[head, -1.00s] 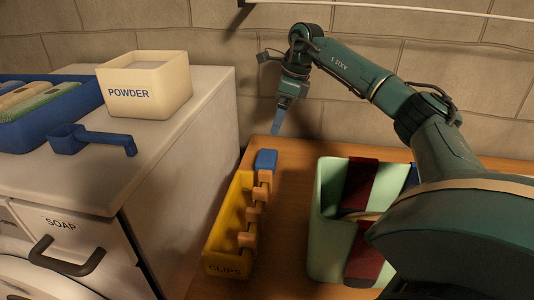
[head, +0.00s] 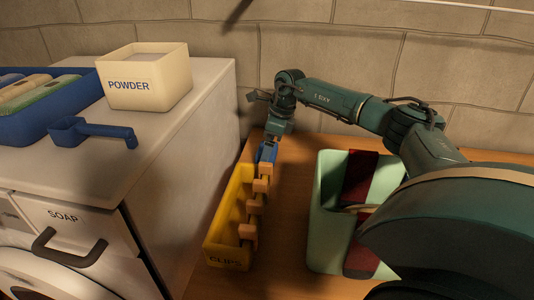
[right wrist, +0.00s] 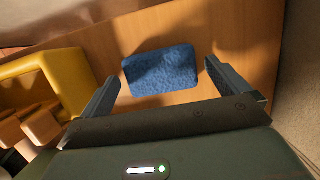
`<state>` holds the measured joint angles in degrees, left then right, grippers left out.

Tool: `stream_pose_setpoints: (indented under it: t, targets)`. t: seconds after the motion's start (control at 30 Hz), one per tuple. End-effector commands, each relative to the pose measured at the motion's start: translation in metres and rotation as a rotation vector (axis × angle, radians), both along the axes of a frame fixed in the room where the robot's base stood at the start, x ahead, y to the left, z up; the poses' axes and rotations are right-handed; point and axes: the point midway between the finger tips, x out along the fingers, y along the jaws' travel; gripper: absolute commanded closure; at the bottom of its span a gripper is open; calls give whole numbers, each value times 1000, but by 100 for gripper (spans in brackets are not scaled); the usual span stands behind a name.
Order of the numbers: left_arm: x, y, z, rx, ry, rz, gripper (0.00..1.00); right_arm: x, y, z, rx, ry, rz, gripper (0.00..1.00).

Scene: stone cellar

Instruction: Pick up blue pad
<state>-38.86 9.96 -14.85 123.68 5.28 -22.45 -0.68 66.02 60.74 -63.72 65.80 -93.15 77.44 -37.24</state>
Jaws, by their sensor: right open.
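The blue pad (right wrist: 162,71) lies flat on the wooden table, seen whole in the right wrist view. In the head view the blue pad (head: 266,153) shows behind the yellow clips box, partly covered by my gripper. My right gripper (right wrist: 160,78) is open, with one finger on either side of the pad and visible gaps between. In the head view my right gripper (head: 268,150) points down over the pad. I cannot tell its exact height above the table. My left gripper is not in view.
The yellow clips box (head: 214,240) with several wooden clips stands just in front of the pad. A pale green bin (head: 318,225) with dark red cloth is to the right. A white cabinet (head: 180,150) bearing a powder box (head: 150,90) stands left. A stone wall is behind.

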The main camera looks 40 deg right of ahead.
Motion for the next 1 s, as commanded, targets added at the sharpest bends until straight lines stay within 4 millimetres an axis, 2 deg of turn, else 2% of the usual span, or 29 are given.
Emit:
stream_pose_setpoints:
  t: [0.27,0.77,1.0]
  targets:
    - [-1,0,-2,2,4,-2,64,1,1,-4,-1,-1,0,0]
    - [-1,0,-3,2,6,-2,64,1,0,-4,-1,-1,0,40]
    - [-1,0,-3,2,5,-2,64,1,0,-2,-1,-2,-1,40]
